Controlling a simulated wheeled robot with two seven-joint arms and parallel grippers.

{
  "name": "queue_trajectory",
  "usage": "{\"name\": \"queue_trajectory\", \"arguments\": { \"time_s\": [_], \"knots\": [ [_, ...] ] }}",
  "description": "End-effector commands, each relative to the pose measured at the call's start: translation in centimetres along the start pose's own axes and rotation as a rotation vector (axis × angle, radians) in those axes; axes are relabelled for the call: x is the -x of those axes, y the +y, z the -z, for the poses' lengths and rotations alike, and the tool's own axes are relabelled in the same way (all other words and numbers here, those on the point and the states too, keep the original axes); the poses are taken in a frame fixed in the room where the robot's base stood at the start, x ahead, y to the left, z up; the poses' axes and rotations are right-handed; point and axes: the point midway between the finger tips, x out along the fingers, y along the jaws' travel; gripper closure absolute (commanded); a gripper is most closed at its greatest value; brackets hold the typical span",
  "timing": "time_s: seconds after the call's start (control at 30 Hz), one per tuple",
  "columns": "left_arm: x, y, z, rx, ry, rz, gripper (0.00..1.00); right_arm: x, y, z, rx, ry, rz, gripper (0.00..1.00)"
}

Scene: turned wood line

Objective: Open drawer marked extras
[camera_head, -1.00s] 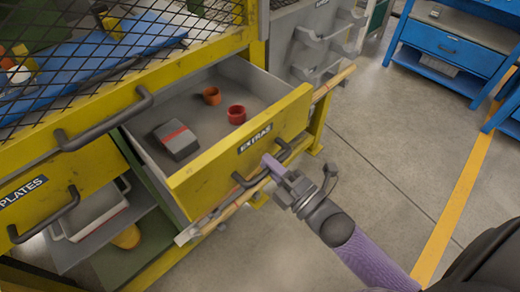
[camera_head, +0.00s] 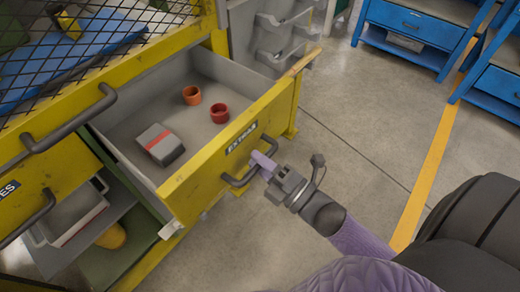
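The yellow drawer marked EXTRAS (camera_head: 215,158) stands pulled well out of the yellow cabinet, its grey inside in plain view. Its dark bar handle (camera_head: 236,181) is on the front, just below the label (camera_head: 241,138). My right gripper (camera_head: 263,163) is at the right part of this handle, with its purple fingers closed around the bar; one finger is partly hidden. Inside the drawer lie a grey box with a red stripe (camera_head: 160,145), an orange cup (camera_head: 192,95) and a red cup (camera_head: 219,113). My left gripper is not in view.
An open shelf below holds a grey bin (camera_head: 72,218) and a yellow object (camera_head: 111,237). Blue workbenches (camera_head: 412,30) stand at the back right. The concrete floor (camera_head: 370,130) between is clear.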

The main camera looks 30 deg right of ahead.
Motion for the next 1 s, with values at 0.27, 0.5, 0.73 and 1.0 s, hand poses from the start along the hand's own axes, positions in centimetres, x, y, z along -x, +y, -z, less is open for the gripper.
{"name": "queue_trajectory", "arguments": {
  "time_s": [0.27,0.5,0.73,1.0],
  "knots": [
    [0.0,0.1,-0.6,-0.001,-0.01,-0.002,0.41,0.0,0.1,0.0,0.0,0.0,-0.002,0.47],
    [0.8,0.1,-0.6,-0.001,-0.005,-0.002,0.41,3.9,0.1,0.0,-0.003,-0.002,0.003,0.47],
    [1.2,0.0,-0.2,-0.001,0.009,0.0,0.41,8.9,0.1,0.0,0.0,-0.001,0.001,0.47],
    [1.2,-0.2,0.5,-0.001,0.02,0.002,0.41,10.0,0.0,0.0,0.0,0.0,-0.001,0.47]
  ]
}}
